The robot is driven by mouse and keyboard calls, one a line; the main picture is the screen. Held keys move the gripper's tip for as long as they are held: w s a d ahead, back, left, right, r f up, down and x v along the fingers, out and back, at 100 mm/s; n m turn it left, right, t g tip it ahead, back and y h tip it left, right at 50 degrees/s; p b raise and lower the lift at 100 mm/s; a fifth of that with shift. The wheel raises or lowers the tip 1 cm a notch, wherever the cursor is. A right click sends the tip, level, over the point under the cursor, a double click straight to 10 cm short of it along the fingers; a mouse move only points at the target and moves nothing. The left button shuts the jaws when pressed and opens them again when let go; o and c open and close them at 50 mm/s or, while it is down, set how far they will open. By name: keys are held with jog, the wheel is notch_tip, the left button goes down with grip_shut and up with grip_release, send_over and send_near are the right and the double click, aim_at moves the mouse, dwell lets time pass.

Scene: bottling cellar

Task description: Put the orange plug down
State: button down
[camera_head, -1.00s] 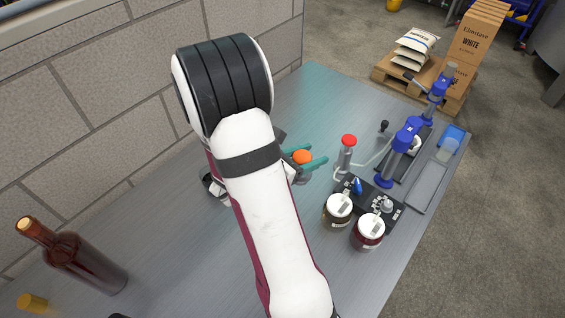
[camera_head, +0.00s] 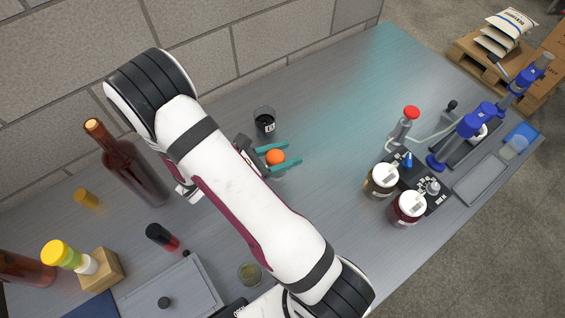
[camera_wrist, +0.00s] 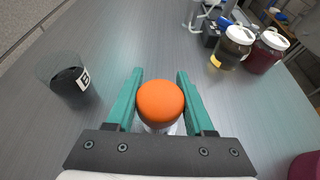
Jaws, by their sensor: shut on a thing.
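The orange plug (camera_head: 275,157) is a round orange cap between the teal fingers of my gripper (camera_head: 279,157). In the wrist view the orange plug (camera_wrist: 160,103) sits between both fingers of my gripper (camera_wrist: 160,95), with a pale, clear part showing just below it. The fingers are shut on it. I cannot tell whether the plug's lower part touches the table (camera_head: 340,120) or hangs above it.
A wine bottle (camera_head: 130,170) is at left. Two lidded jars (camera_head: 382,181) and a red-topped device (camera_head: 402,130) stand at right. The table between gripper and jars is clear.

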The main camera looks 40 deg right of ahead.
jog(key=shift+f, duration=1.1)
jog(key=shift+c, duration=1.4)
grip_release()
jog(key=shift+f, duration=0.15)
